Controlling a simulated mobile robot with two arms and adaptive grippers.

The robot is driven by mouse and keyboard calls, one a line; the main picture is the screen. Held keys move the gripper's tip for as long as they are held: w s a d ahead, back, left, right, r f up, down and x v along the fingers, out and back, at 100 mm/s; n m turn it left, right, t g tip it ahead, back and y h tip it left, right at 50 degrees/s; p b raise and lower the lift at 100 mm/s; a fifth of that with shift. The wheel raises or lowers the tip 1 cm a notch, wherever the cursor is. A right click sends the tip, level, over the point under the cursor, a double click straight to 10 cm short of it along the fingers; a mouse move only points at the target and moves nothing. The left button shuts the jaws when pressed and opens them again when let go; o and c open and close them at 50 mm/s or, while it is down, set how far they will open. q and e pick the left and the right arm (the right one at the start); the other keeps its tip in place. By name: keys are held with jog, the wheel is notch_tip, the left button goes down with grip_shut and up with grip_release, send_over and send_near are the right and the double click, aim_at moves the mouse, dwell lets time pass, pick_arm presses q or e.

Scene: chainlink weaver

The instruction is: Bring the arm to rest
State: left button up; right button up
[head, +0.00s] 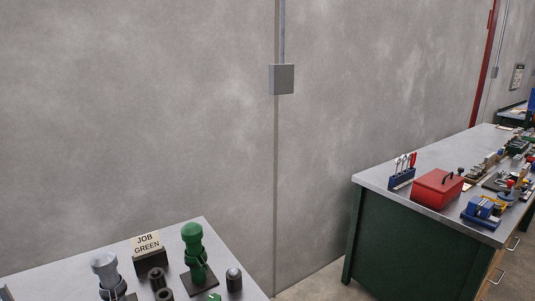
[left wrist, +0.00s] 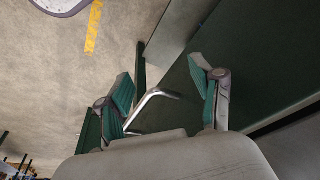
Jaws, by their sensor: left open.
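My left gripper (left wrist: 163,80) shows in the left wrist view with its two teal-padded fingers spread apart. Nothing sits between the finger pads. A bent silver bar (left wrist: 152,99), which looks like a handle, shows between and beyond the fingers, in front of a dark green panel (left wrist: 262,60). I cannot tell how far the bar is from the fingers. Neither of my grippers shows in the head view, and my right gripper is in no view.
In the head view, a near bench (head: 75,272) holds a green stand (head: 194,250), a grey stand (head: 106,270) and a "JOB GREEN" sign (head: 146,243). A second bench (head: 385,190) at right carries a red toolbox (head: 437,189). Floor with a yellow stripe (left wrist: 94,27) shows in the wrist view.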

pick_arm(q)
jog(key=s+f+g, duration=0.1)
jog(key=s+f, duration=0.1)
jog(key=f, duration=0.7)
jog(key=s+f, duration=0.3)
jog(key=f, duration=0.6)
jog(key=s+a+f+g, duration=0.1)
jog(key=s+a+f, duration=0.2)
jog(key=s+f, duration=0.9)
jog(key=s, duration=0.2)
jog(key=shift+s+a+f, duration=0.15)
jog(key=shift+s+f, duration=0.2)
jog(key=shift+s, duration=0.05)
